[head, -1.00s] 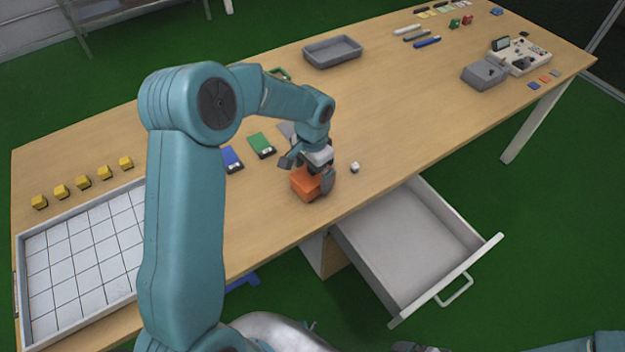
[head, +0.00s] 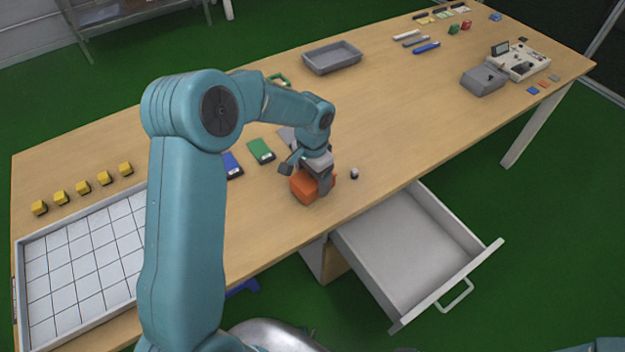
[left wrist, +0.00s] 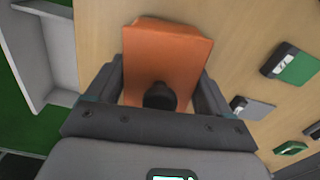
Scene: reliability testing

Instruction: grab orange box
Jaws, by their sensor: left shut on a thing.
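The orange box (head: 303,186) sits on the wooden table, near its front edge, left of the open drawer. My left gripper (head: 312,178) reaches down over it and is shut on it, one finger on the front right side. In the left wrist view the orange box (left wrist: 165,62) stands between the two fingers of my left gripper (left wrist: 160,85), and a dark round part hides some of its near face. I cannot tell whether the box is lifted off the table. My right gripper is not in view.
A small white piece (head: 354,173) lies just right of the box. An open drawer (head: 400,240) juts out below the table edge. Green (head: 261,151) and blue (head: 233,165) items lie behind. A gridded tray (head: 80,240) is at left, a grey tray (head: 332,57) at the back.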

